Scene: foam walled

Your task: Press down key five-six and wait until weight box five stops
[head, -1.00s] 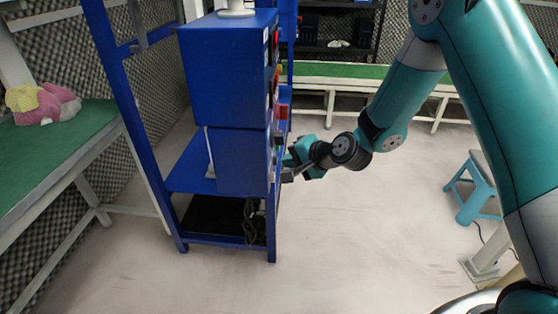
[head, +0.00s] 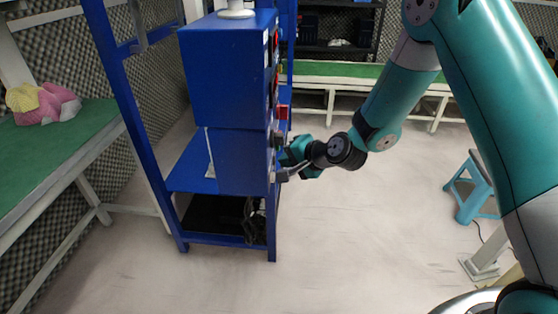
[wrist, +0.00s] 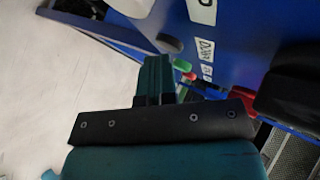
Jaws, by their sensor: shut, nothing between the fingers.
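Two blue boxes stand one above the other on a blue rack in the head view, an upper box (head: 228,70) and a lower box (head: 243,160). Their fronts face right and are seen almost edge-on, so I cannot tell which is weight box five. My gripper (head: 298,150) is at the front of the lower box. In the wrist view my gripper (wrist: 157,78) is shut and empty, its teal fingers close to a green button (wrist: 183,65) and a red button (wrist: 190,76) on a blue panel. I cannot tell whether it touches, or which key is five-six.
The blue rack (head: 184,246) has black cables on its lowest shelf. A green-topped bench with a pink and yellow toy (head: 43,103) stands at left. A teal stool (head: 472,190) is at right. The floor between rack and stool is open.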

